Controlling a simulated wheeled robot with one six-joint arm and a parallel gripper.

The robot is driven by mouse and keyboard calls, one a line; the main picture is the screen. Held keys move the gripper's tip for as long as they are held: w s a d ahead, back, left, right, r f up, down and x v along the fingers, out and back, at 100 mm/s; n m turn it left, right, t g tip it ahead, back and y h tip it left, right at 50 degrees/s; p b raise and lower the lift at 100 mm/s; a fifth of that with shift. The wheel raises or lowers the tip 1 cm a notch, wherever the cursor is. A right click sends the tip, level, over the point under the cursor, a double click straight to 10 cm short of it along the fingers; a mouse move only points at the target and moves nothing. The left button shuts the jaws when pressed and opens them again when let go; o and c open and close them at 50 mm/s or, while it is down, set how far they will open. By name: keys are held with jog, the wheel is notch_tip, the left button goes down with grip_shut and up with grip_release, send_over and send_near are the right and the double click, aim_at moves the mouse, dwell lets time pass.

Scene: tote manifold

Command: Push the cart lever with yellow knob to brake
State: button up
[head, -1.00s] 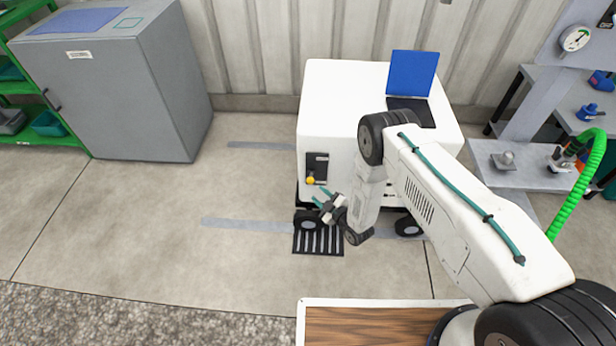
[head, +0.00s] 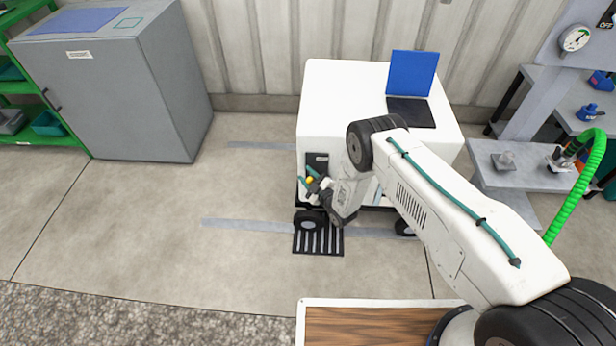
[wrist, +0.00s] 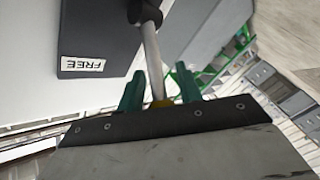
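The white cart (head: 335,95) stands against the wall with a dark lever panel (head: 316,157) on its front. A FREE label (wrist: 84,64) is on the panel; no brake label is readable.
A black floor grate (head: 318,240) is below the cart's front. A grey cabinet (head: 130,90) stands left and a grey bench (head: 530,175) right. The floor between cabinet and cart is clear.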

grip_shut()
